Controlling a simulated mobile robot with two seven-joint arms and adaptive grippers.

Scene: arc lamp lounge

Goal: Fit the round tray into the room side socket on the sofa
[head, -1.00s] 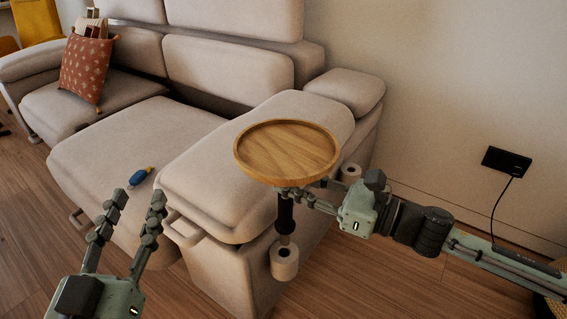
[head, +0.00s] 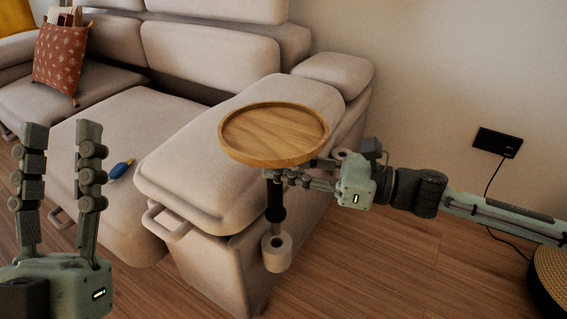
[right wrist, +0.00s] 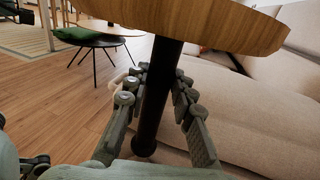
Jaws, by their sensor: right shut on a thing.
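The round wooden tray (head: 275,132) is roughly level above the front end of the sofa armrest (head: 205,165), on a black post (head: 275,200). The room side socket (head: 277,254) is a pale cylinder on the sofa's side, with a dark opening on top. A thinner lower end of the post shows right at this opening; I cannot tell whether it is inside. My right gripper (head: 294,177) is shut on the post just under the tray; the right wrist view shows its fingers (right wrist: 161,78) on both sides of the post. My left gripper (head: 62,135) is open and empty, left of the armrest.
A second socket (head: 342,153) is partly hidden behind my right gripper, nearer the wall. A blue object (head: 121,169) lies on the sofa seat. A loop handle (head: 158,222) sticks out from the sofa front. A woven round item (head: 550,283) stands at right. The floor between is clear.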

